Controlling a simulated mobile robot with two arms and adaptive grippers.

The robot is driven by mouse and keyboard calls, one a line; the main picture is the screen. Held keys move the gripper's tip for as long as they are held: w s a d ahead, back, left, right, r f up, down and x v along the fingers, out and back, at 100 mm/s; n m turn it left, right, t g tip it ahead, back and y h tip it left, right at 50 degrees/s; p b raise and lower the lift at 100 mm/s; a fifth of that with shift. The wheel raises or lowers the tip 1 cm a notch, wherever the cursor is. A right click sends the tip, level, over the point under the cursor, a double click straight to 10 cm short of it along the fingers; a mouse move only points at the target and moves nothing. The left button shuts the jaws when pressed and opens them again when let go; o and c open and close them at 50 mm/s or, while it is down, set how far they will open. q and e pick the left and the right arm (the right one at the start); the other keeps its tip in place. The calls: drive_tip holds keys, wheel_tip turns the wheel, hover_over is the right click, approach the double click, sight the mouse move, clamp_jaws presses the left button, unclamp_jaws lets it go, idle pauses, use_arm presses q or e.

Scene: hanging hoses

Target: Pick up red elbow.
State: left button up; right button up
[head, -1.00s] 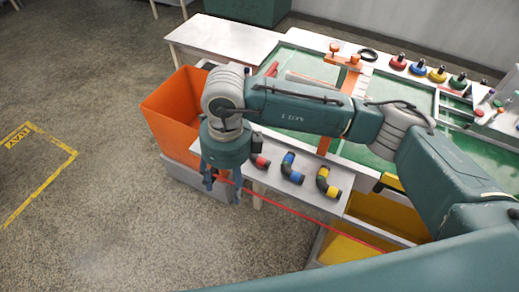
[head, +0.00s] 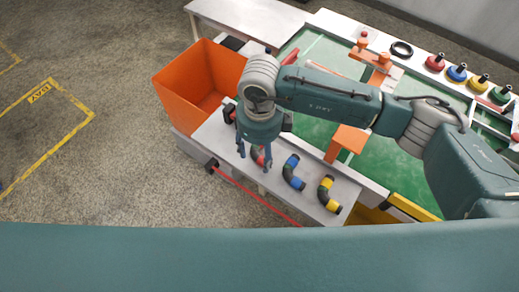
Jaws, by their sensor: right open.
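The red elbow (head: 258,156), black with a red band, lies at the left of a row of elbows on the white shelf (head: 219,139). It is partly hidden by my right gripper (head: 255,161). That gripper points down with its fingers open and empty, in front of the red elbow in the picture; its exact height above the shelf cannot be told. My left gripper is not in view.
A blue elbow (head: 292,173) and a yellow elbow (head: 328,195) lie to the right on the shelf. An orange bin (head: 186,88) stands to the left. A red line (head: 258,197) runs along the shelf's front. Behind is a green-topped table (head: 386,164).

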sight(260, 160)
drive_tip(key=shift+f, duration=0.4)
drive_tip(key=f+p, duration=0.1)
drive_tip(key=f, duration=0.2)
drive_tip(key=shift+w+d+f+p, duration=0.1)
drive_tip(key=shift+w+f+p, duration=0.25)
drive_tip(key=shift+f, duration=0.45)
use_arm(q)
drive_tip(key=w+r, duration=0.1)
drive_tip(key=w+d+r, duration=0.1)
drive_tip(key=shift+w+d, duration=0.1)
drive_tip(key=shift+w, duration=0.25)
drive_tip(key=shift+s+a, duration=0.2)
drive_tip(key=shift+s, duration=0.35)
use_arm(e)
drive_tip(key=c, duration=1.2)
